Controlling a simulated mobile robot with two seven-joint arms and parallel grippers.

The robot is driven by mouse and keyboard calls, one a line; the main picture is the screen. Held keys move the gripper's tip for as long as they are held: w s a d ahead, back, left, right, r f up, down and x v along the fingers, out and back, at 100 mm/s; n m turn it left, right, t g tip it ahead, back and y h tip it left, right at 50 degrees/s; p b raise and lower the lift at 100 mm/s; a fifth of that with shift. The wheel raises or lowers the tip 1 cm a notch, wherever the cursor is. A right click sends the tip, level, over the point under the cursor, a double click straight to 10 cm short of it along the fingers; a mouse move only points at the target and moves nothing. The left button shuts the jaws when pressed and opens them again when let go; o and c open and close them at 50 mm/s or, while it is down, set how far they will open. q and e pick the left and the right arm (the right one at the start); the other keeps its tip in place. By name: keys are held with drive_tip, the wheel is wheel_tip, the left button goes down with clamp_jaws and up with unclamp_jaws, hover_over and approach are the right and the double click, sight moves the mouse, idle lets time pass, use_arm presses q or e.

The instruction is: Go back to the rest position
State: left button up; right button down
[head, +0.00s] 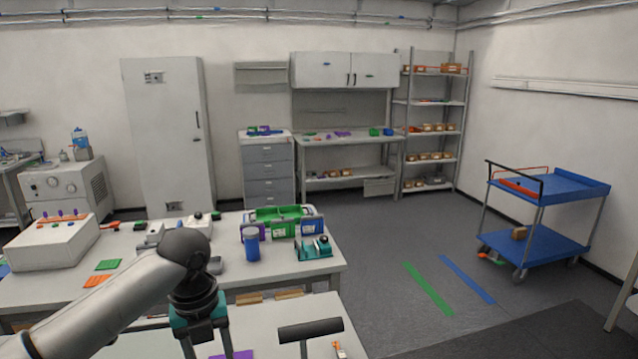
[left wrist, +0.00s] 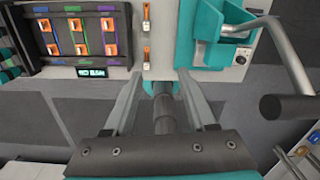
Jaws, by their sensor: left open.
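My left arm comes in from the left in the head view and bends down at a teal and black wrist (head: 195,310) above the near table. In the left wrist view my left gripper (left wrist: 162,88) is open, its two grey fingers apart with nothing held between them. A dark round part shows between and below the fingers. Beyond them is a black panel (left wrist: 83,38) with orange pieces in coloured slots and a small lit display. My right gripper is in neither view.
A dark T-shaped handle (head: 310,330) stands right of my left wrist; a dark-ended lever (left wrist: 290,106) shows in the wrist view, by a teal fixture (left wrist: 222,35). A blue cup (head: 251,244) and green bin (head: 278,215) stand on the farther table. Open floor (head: 390,260) lies right.

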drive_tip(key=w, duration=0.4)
use_arm(q)
drive_tip(key=s+d+f+n+t+h, duration=0.2)
drive_tip(key=s+d+f+n+h, duration=0.1)
drive_tip(key=s+d+f+n, duration=0.85)
drive_tip(key=s+a+n+t+y, duration=0.1)
drive_tip(key=s+a+n+y, duration=0.2)
drive_tip(key=s+a+n, duration=1.15)
drive_tip(key=d+f+n+g+b, duration=0.15)
drive_tip(key=f+b, duration=0.55)
drive_tip(key=f, duration=1.1)
drive_tip(key=d+f+n+b, duration=0.25)
drive_tip(key=f+b, duration=0.35)
drive_tip(key=f, duration=1.2)
drive_tip(key=s+a+f+b, duration=0.1)
drive_tip(key=s+f+b, duration=0.4)
drive_tip(key=f, duration=0.7)
drive_tip(key=s+a+f+b, duration=0.1)
drive_tip(key=s+f+b, duration=0.5)
drive_tip(key=f, duration=0.6)
drive_tip(key=s+g, duration=0.1)
drive_tip(key=s, duration=0.1)
drive_tip(key=shift+s+m, duration=0.35)
drive_tip(key=shift+m, duration=0.05)
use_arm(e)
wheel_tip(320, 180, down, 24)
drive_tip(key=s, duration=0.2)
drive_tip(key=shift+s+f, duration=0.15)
